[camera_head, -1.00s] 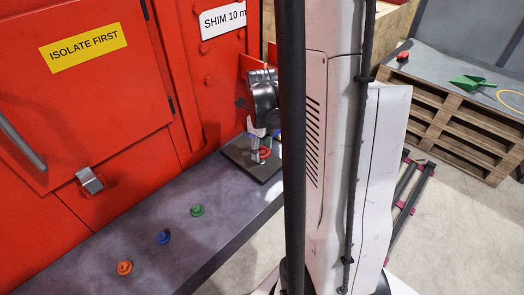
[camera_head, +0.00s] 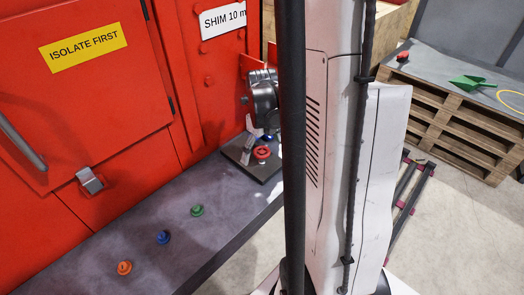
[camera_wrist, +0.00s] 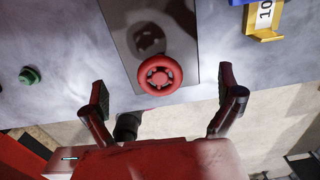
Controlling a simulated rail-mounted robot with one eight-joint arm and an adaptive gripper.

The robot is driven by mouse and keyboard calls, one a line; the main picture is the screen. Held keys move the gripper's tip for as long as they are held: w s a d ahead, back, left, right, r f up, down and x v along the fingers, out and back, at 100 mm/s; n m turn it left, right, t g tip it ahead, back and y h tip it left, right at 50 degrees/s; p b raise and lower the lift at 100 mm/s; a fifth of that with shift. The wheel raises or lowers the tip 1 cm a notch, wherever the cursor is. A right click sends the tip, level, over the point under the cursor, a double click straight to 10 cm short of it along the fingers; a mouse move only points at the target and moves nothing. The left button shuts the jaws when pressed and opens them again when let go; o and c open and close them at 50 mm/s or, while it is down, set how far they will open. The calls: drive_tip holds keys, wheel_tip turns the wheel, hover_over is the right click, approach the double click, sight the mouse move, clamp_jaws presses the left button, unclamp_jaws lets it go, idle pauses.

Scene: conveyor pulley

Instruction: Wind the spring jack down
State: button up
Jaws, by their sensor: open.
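The red handwheel (camera_head: 262,153), which appears to be the top of the spring jack, sits on a dark plate (camera_head: 245,166) at the far end of the grey ledge. In the wrist view the handwheel (camera_wrist: 160,76) shows face-on with several openings around its hub. My gripper (camera_wrist: 164,88) is open, its two dark fingers spread on either side of the handwheel and apart from it. In the head view my arm column hides part of the gripper and the plate's right side.
Green (camera_head: 197,210), blue (camera_head: 163,237) and orange (camera_head: 124,267) knobs stand in a row on the grey ledge (camera_head: 215,232). The red machine wall (camera_head: 200,120) rises behind. A yellow bracket marked 10 (camera_wrist: 264,22) shows at the wrist view's upper right.

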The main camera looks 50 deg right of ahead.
sight(262, 150)
drive_tip(key=shift+r, duration=0.15)
drive_tip(key=shift+r+p, duration=2.2)
drive_tip(key=shift+r, duration=1.2)
drive_tip(key=s+a+r+m+t, duration=0.1)
drive_tip(key=a+r+m+t, duration=0.1)
drive_tip(key=a+r+m, duration=0.3)
drive_tip(key=s+a+r+m+t+b, duration=0.1)
drive_tip(key=a+r+m, duration=0.4)
drive_tip(key=a+m, duration=0.7)
drive_tip(key=s+a+r+m+t, duration=0.3)
drive_tip(key=a+m, duration=0.6)
drive_tip(key=m, duration=0.9)
drive_tip(key=shift+s+r+m+t, duration=0.3)
drive_tip(key=shift+r+t, duration=0.3)
drive_tip(key=shift+r, duration=0.6)
